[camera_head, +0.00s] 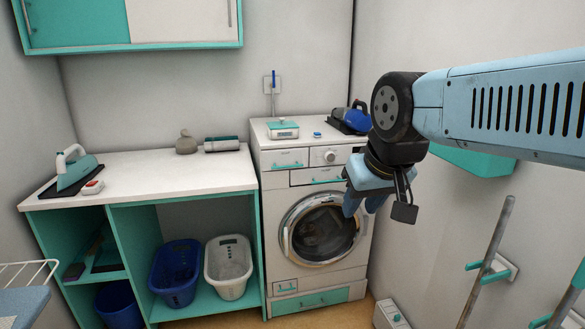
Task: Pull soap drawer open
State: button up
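The white washing machine (271,215) stands against the back wall with its round door shut. At the left of its upper front is a drawer front (285,158) with a teal handle, which looks like the soap drawer and sits flush. Below and to its right is a narrow panel (312,177), also with a teal handle. My gripper (361,208) hangs in front of the machine, right of both handles, and appears nearer the camera. Its blue fingers point down and overlap the door's right edge in the picture. The gap between them is unclear, and I see nothing held.
A control dial (330,156) is right of the drawer front. A teal-topped box (283,130) and a blue appliance (354,117) stand on the machine. Left is a white counter (150,171) with baskets below. Poles (487,262) stand at right.

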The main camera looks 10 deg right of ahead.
aim_at(294, 158)
jog(key=z, duration=0.1)
jog(key=i, duration=1)
jog(key=u, duration=0.1)
